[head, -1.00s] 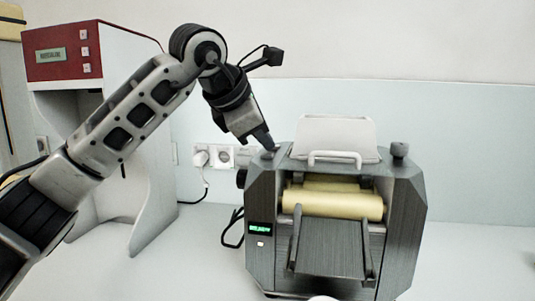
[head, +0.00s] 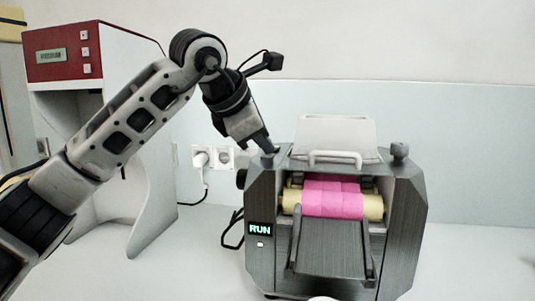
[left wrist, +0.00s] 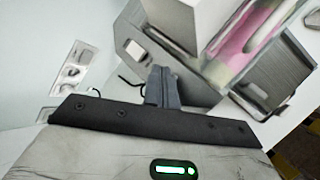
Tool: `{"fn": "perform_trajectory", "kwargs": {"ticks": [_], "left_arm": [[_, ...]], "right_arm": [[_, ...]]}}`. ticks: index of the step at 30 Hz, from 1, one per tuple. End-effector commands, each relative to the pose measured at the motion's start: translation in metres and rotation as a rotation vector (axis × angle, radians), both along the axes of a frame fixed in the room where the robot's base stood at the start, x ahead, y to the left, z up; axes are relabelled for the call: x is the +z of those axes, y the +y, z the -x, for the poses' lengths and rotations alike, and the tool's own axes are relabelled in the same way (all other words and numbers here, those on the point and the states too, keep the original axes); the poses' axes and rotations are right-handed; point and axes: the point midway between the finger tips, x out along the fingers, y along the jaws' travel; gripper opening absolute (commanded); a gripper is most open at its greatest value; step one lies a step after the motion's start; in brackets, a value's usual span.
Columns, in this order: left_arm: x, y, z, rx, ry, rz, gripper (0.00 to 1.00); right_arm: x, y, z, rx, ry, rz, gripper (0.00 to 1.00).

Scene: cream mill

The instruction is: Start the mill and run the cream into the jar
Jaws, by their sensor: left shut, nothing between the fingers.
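The grey mill (head: 403,232) stands on the bench, and its small display (head: 260,229) reads RUN in green. Pink cream (head: 332,200) covers the middle of the pale yellow rollers (head: 374,206); pink also shows in the left wrist view (left wrist: 245,35). The sloping apron (head: 330,252) below the rollers looks bare. My left gripper (head: 270,149) is shut and empty, its tips at the mill's top left corner; they also show in the left wrist view (left wrist: 161,88). A white rounded edge (head: 322,298) is cut off at the bottom; I cannot tell whether it is the jar.
A white and red cabinet-like machine (head: 68,58) stands at the left behind my arm. Wall sockets (head: 224,157) with a plugged cable are behind the mill. A knob (head: 399,151) stands on the mill's top right. The bench right of the mill (head: 480,255) is clear.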

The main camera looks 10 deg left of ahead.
Motion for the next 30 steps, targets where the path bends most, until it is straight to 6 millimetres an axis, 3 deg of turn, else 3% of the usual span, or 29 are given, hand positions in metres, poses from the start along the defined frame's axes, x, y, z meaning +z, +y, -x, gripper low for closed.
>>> {"fn": "perform_trajectory", "kwargs": {"ticks": [10,22,30], "left_arm": [[0.016,0.000,0.000,0.001,0.002,0.000,0.00],[0.018,0.000,0.000,0.001,0.000,-0.001,0.00],[0.043,0.000,0.000,0.001,0.001,0.000,0.00]], "right_arm": [[0.015,0.000,0.000,0.000,0.000,0.000,0.00],[0.015,0.000,0.001,0.001,0.005,0.002,0.00],[0.039,0.000,0.001,0.000,0.002,0.000,0.00]]}}
